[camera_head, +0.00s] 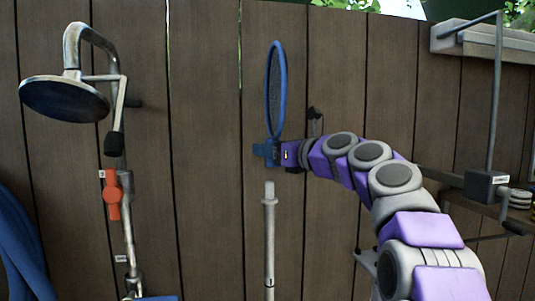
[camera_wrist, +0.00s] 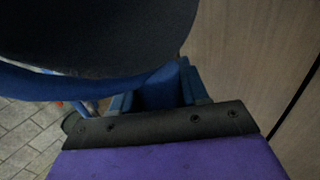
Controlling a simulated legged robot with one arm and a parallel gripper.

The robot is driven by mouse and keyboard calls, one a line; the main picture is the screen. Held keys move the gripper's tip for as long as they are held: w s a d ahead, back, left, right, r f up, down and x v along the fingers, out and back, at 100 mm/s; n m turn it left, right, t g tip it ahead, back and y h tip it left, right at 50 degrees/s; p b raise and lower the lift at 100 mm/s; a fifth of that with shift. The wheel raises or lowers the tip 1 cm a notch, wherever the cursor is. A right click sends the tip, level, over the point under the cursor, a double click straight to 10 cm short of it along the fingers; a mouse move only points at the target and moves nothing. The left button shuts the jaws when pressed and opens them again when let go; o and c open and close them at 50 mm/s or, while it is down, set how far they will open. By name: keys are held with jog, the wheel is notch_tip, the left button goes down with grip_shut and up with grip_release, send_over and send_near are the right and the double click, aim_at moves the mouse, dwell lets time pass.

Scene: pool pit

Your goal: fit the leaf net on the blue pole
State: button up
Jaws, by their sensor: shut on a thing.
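The leaf net (camera_head: 276,90) has a blue oval rim, dark mesh and a blue block-like base. My gripper (camera_head: 283,153) is shut on that base and holds the net upright, seen nearly edge-on. In the wrist view the net's mesh and rim (camera_wrist: 95,83) fill the upper left, with the blue base between the jaws (camera_wrist: 160,108). An upright pole (camera_head: 269,235) stands just below the net's base. It looks pale grey, not blue, in the head view. Its top is apart from the base, with a small gap in the picture. The base's underside opening is not visible.
An outdoor shower (camera_head: 65,98) with an orange-red handle (camera_head: 112,198) stands at left. A blue cloth (camera_head: 18,245) hangs at the lower left edge. A plank fence (camera_head: 205,130) is behind. A metal frame with a grey box (camera_head: 486,186) is at right.

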aim_at(272, 160)
jog(key=shift+a+f+b, duration=0.1)
jog(key=shift+f+b, duration=0.45)
jog(key=shift+f, duration=0.05)
jog(key=shift+a+f, duration=0.25)
jog(key=shift+s+d+f+b, duration=0.2)
jog(key=shift+d+f+b, duration=0.1)
jog(key=shift+d+b, duration=0.1)
jog(key=shift+a+f+p, duration=0.1)
jog(key=shift+a+p, duration=0.3)
jog(key=shift+a, duration=0.6)
